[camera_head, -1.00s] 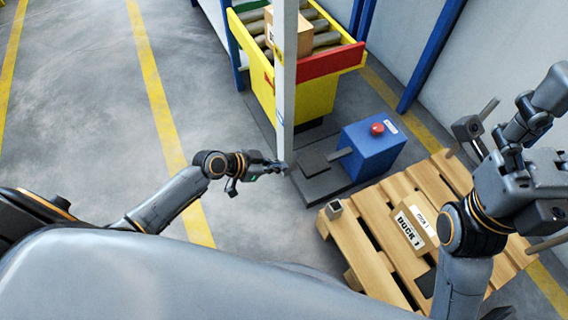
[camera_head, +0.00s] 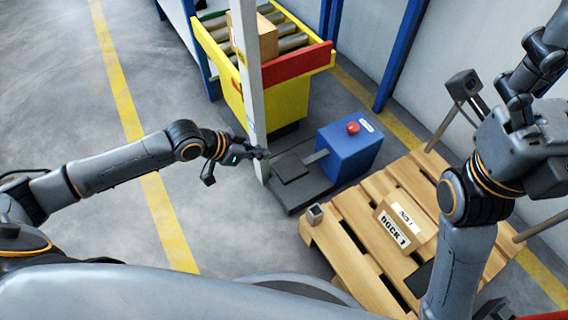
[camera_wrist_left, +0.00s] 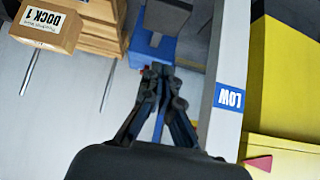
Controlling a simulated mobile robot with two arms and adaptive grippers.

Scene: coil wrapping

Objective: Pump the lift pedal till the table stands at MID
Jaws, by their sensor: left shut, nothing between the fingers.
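The dark pedal plate (camera_head: 290,167) lies on a dark floor base beside the blue pump box (camera_head: 347,152), which has a red button (camera_head: 353,127) on top. The blue box also shows at the top of the left wrist view (camera_wrist_left: 152,50). My left gripper (camera_head: 262,153) is shut and empty, close to the white post (camera_head: 246,70) and left of the pedal plate in the picture; I cannot tell whether it touches the post. In the left wrist view a blue LOW label (camera_wrist_left: 231,98) is on the post. My right arm shows at the right, but its gripper fingers cannot be made out.
A yellow and red roller conveyor (camera_head: 285,98) carrying a carton (camera_head: 262,37) stands behind the post. A wooden pallet (camera_head: 345,235) with a DOCK 1 carton (camera_head: 400,228) lies at the right. The floor at the left is clear, with a yellow line (camera_head: 120,90).

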